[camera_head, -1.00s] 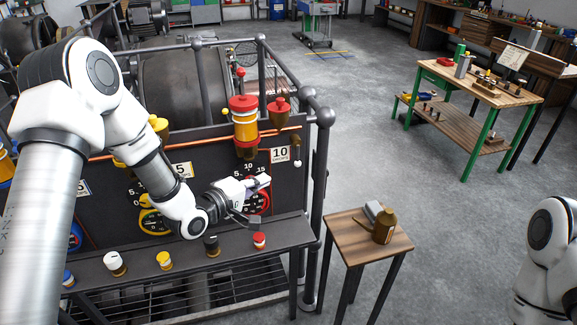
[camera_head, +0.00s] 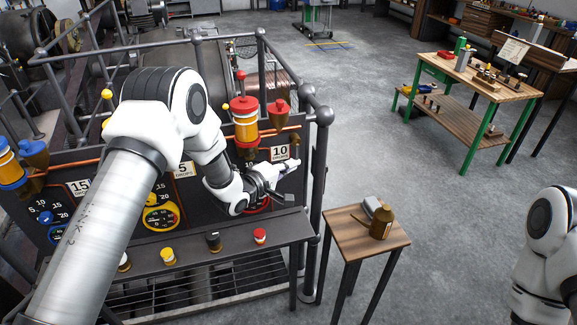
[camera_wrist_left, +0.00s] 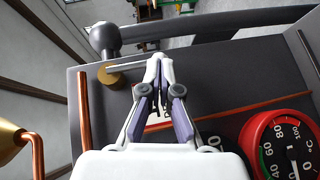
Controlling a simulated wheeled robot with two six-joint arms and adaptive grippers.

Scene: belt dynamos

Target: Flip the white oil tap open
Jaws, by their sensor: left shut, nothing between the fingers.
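The white oil tap has a brass body (camera_head: 295,138) at the right end of the copper pipe on the dark panel, just above the "10" label. In the left wrist view its brass round end (camera_wrist_left: 114,77) is at upper left, and a thin pale lever (camera_wrist_left: 125,65) runs from it toward my fingertips. My left gripper (camera_head: 295,164) is shut and empty, its tips just below the tap body. In the left wrist view its tips (camera_wrist_left: 158,60) are at the lever's end; I cannot tell if they touch. The fingers partly hide the lever. My right gripper is out of view.
A red gauge (camera_wrist_left: 287,150) lies beside the gripper. A red-banded oil cup (camera_head: 245,122) stands above the panel. Several coloured knobs, including a red one (camera_head: 260,236), line the ledge below. A small wooden table (camera_head: 345,232) with an oil can (camera_head: 381,224) stands at right.

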